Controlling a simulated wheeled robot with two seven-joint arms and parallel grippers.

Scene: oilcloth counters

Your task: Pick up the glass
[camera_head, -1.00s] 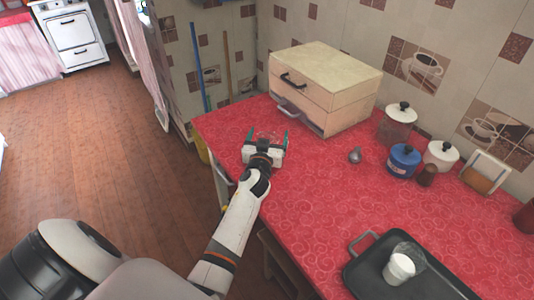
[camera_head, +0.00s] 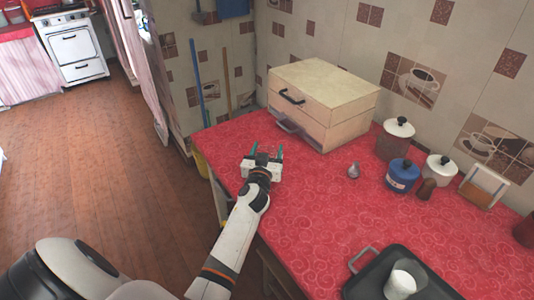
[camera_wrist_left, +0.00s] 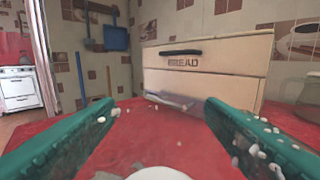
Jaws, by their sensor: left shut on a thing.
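My left gripper (camera_head: 263,155) is over the left part of the red counter, in front of the wooden bread box. Its green fingers stand apart, and in the left wrist view they flank a clear, hard-to-see thing (camera_wrist_left: 165,130). It looks like a clear glass, and the gripper is shut on it. The glass's outline is faint, and I cannot tell whether its base touches the cloth. On the dark tray stands a white-looking cup or filled glass (camera_head: 402,283) with a clear rim. My right gripper is not in view.
The bread box (camera_head: 335,115) stands against the wall behind my left gripper. Canisters (camera_head: 402,176) and a small silvery object (camera_head: 354,170) are to the right. The dark tray (camera_head: 365,283) is at the front right. The cloth between is clear.

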